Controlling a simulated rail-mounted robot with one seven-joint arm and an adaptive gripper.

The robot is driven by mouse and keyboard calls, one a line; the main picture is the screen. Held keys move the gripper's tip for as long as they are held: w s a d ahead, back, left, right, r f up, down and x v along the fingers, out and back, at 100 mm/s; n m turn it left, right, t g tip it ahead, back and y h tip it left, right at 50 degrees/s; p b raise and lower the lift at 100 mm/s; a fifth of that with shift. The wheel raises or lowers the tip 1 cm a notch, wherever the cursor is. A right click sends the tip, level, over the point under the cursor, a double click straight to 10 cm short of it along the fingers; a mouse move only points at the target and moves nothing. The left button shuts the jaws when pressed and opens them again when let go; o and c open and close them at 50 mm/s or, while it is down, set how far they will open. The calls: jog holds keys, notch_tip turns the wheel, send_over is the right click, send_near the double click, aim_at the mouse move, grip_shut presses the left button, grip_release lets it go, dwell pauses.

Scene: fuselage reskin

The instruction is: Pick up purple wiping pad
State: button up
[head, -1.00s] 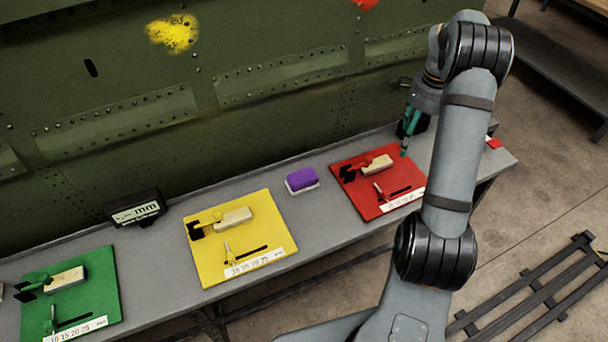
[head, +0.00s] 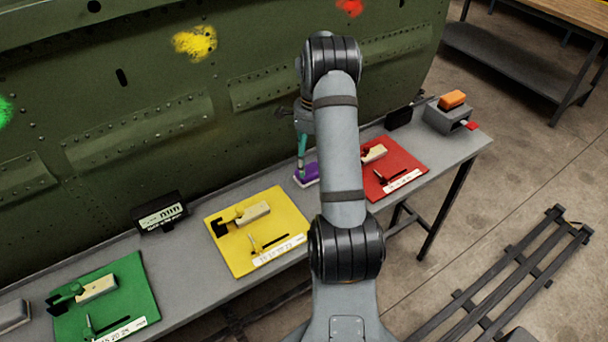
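The purple wiping pad (head: 309,174) has a pale underside and lies on the grey bench between the yellow mat and the red mat. My arm covers its right part. My gripper (head: 301,166), with teal fingers, points down at the pad's left part, close above or touching it; I cannot tell which. The fingers show nearly edge-on, so their opening is not visible.
A yellow mat (head: 287,213) and a green mat (head: 135,281) with tools lie to the left, a red mat (head: 412,163) to the right. A black display (head: 160,212) stands at the back. A grey box (head: 446,118) bears an orange block (head: 453,99). The green riveted fuselage panel (head: 200,90) rises behind.

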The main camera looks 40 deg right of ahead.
aim_at(309, 174)
jog(key=shift+a+f, duration=0.35)
jog(key=shift+f, duration=0.15)
jog(key=f, duration=0.1)
jog(key=f+p, duration=0.1)
jog(key=f, duration=0.1)
jog(key=f+p, duration=0.1)
jog(key=shift+s+d+f, duration=0.2)
jog(key=shift+s, duration=0.1)
jog(key=shift+a+f, duration=0.15)
jog(key=shift+f, duration=0.05)
jog(key=shift+c, duration=1)
jog(key=c, duration=1)
